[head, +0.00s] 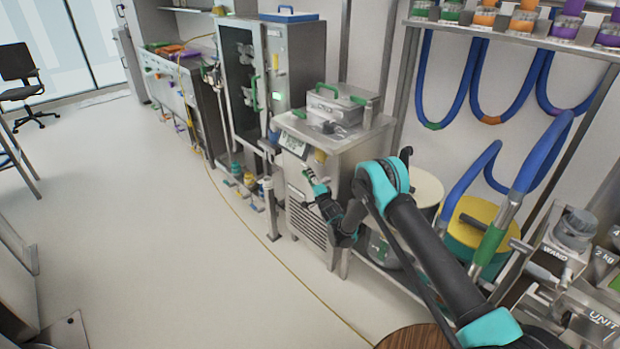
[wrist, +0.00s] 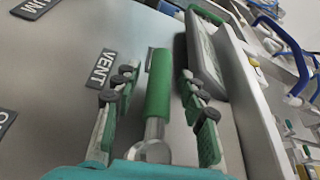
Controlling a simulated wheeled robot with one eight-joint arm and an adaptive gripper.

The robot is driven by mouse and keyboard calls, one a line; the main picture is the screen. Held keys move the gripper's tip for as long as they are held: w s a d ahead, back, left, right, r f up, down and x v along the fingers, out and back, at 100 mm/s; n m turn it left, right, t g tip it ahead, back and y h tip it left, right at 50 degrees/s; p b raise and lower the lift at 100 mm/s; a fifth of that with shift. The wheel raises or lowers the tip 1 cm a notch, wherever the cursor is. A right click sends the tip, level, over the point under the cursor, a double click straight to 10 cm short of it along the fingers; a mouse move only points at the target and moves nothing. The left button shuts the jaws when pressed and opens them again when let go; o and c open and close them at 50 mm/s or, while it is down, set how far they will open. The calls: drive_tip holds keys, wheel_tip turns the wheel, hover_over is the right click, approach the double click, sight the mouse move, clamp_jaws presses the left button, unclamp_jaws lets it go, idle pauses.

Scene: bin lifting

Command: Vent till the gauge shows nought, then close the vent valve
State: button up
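The vent valve's green lever handle (wrist: 159,85) is in the middle of the wrist view, beside a dark VENT label (wrist: 101,69). My gripper (wrist: 155,95) is open, with one finger on each side of the handle and a visible gap on both sides. In the head view my gripper (head: 309,175) is at the upper front of a steel cabinet machine (head: 335,160), and hides the handle. A small display (head: 292,143), perhaps the gauge, is on the machine's front. A tilted screen (wrist: 207,52) shows in the wrist view; its reading is not legible.
Other dark labels, one ending in "UM" (wrist: 34,8), are on the panel. A steel box with green handles (head: 335,103) sits on the machine. Blue hoses (head: 473,90) hang at the right. A yellow line (head: 262,238) runs along the open floor (head: 150,220).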

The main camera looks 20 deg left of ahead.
drive_tip(key=v, duration=0.7)
drive_tip(key=shift+s+d, duration=0.2)
idle(0.4)
